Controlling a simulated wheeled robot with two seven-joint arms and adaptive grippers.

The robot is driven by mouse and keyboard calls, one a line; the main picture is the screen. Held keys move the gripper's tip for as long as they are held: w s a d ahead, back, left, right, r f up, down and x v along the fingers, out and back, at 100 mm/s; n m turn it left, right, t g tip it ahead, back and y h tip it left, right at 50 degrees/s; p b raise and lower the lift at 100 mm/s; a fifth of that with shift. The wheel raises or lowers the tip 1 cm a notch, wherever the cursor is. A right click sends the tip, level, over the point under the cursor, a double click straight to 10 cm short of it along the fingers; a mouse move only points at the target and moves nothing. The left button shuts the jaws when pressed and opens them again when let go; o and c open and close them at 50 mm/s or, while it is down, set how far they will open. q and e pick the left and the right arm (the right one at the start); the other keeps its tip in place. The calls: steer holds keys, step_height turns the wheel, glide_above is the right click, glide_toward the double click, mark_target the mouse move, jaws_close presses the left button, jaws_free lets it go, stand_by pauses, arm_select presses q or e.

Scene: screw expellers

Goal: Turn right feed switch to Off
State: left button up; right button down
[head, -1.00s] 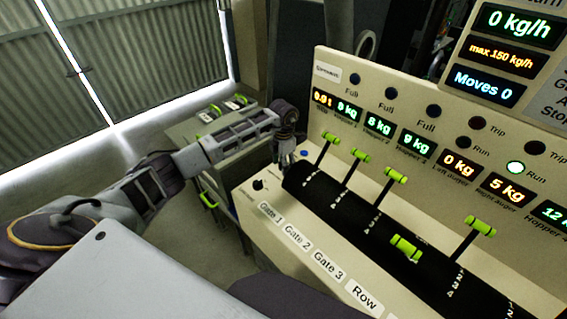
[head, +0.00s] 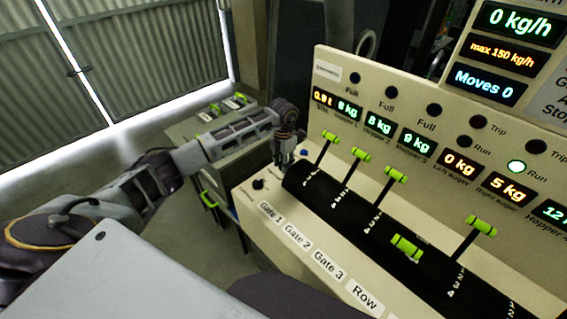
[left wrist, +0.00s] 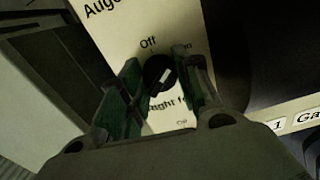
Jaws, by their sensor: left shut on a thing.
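My left gripper (head: 284,160) is at the left end of the cream console, pointing down at its top. In the left wrist view its two greenish fingers (left wrist: 158,88) are closed around a small round black switch knob (left wrist: 157,70). The knob has a pale pointer bar, tilted toward the upper right. "Off" is printed above left of the knob and a partly hidden "On" above right. A partly covered label below it appears to read "Right feed". In the head view the gripper hides this knob. My right gripper is not in view.
Another black knob (head: 258,184) sits on the console to the left of the gripper. Several green-handled levers (head: 361,154) rise from the black curved cover (head: 335,200) at the right. A grey cabinet (head: 205,130) stands behind my left arm.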

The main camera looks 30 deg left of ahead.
arm_select(q)
steer(key=n, duration=0.5)
steer(key=shift+n, duration=2.5)
steer(key=o, duration=1.1)
steer(key=shift+c, duration=0.2)
step_height(320, 180, up, 12)
